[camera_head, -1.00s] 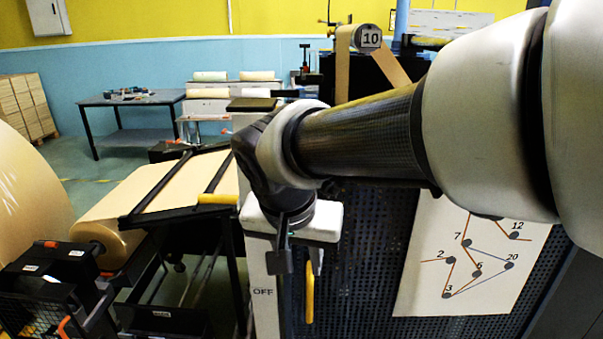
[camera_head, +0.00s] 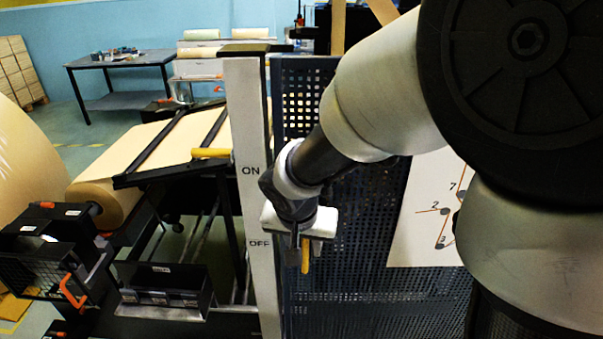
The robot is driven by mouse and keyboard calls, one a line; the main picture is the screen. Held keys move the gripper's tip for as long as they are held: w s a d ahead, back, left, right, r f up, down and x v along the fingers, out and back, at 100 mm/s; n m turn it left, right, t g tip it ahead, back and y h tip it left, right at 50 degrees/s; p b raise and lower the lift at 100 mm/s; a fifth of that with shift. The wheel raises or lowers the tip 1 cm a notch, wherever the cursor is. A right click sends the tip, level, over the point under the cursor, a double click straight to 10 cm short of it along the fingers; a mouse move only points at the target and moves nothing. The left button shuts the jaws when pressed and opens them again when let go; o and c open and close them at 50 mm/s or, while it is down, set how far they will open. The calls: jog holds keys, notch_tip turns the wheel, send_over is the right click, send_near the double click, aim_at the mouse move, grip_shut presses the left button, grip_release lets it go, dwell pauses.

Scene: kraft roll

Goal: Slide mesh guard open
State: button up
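The mesh guard (camera_head: 345,285) is a dark perforated panel right of a pale post marked ON and OFF (camera_head: 254,200). A yellow upright handle (camera_head: 305,257) is at its left side. My gripper (camera_head: 301,243) points down at the handle, with the handle's upper part hidden behind it and the lower end showing beneath. The fingers are dark and small here, and I cannot tell whether they are apart or closed on the handle. My arm hides part of the guard.
A yellow lever (camera_head: 212,153) sticks out left of the post. A brown paper web (camera_head: 165,145) runs from a roll on the left. A black bin (camera_head: 165,288) stands low at left. A numbered diagram sheet (camera_head: 425,215) is on the guard's right part.

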jog(key=shift+f, duration=0.1)
grip_shut()
dwell(0.3)
